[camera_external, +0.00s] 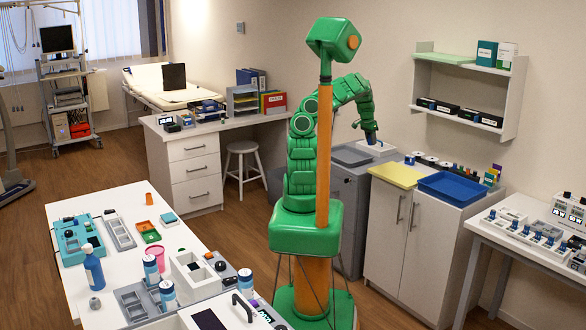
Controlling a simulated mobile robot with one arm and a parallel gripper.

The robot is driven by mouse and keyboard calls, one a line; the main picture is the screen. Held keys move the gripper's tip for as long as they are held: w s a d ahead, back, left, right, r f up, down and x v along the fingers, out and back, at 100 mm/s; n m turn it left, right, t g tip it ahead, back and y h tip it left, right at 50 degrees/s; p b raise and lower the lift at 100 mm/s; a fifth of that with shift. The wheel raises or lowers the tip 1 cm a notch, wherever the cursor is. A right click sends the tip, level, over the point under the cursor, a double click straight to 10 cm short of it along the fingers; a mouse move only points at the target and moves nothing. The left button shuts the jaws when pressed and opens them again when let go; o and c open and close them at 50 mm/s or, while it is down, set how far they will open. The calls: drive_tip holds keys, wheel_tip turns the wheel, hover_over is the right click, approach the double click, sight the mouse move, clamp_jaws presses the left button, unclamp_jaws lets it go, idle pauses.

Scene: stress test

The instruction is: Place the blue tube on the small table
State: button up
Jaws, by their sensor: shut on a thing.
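My gripper (371,137) points down at the end of my green arm, just above a small white box-like holder (383,149) on the grey cabinet by the back wall. It is shut on a small, dark, bluish thing, mostly hidden between the fingers. I cannot make out for sure that this is the blue tube. I cannot tell whether the thing touches the holder. A white table (484,228) with a grey frame stands at the right, but I cannot tell whether it is the small table.
A white cabinet (432,240) right of my arm carries a yellow tray (397,175), a blue tray (453,188) and small items behind them. A wall shelf (468,87) hangs above. A crowded white table (110,195) stands front left. A white stool (241,147) stands behind.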

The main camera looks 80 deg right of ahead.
drive_tip(key=s+a+m+y, duration=0.1)
drive_tip(key=s+a+m, duration=0.2)
drive_tip(key=s+a, duration=0.7)
drive_tip(key=s+a+m, duration=0.3)
drive_tip(key=s+a, duration=0.3)
drive_tip(key=s, duration=0.7)
drive_tip(key=shift+g+y, duration=0.3)
drive_tip(key=shift+g, duration=0.1)
drive_tip(key=s+d+f, duration=0.4)
drive_tip(key=s, duration=0.1)
drive_tip(key=s+d+f, duration=0.2)
drive_tip(key=d, duration=0.1)
drive_tip(key=shift+s+f, duration=0.1)
drive_tip(key=shift+s, duration=0.2)
drive_tip(key=shift+s+d+f, duration=0.35)
drive_tip(key=shift+d+f, duration=0.05)
drive_tip(key=shift+f, duration=0.25)
drive_tip(key=shift+s+d+f, duration=0.4)
drive_tip(key=shift+f, duration=0.25)
drive_tip(key=shift+s+d+f, duration=0.35)
drive_tip(key=shift+d+f, duration=0.05)
drive_tip(key=shift+f, duration=0.25)
drive_tip(key=shift+s+d+f, duration=0.1)
drive_tip(key=shift+f, duration=0.1)
wheel_tip(320, 180, down, 2)
drive_tip(key=shift+f, duration=0.55)
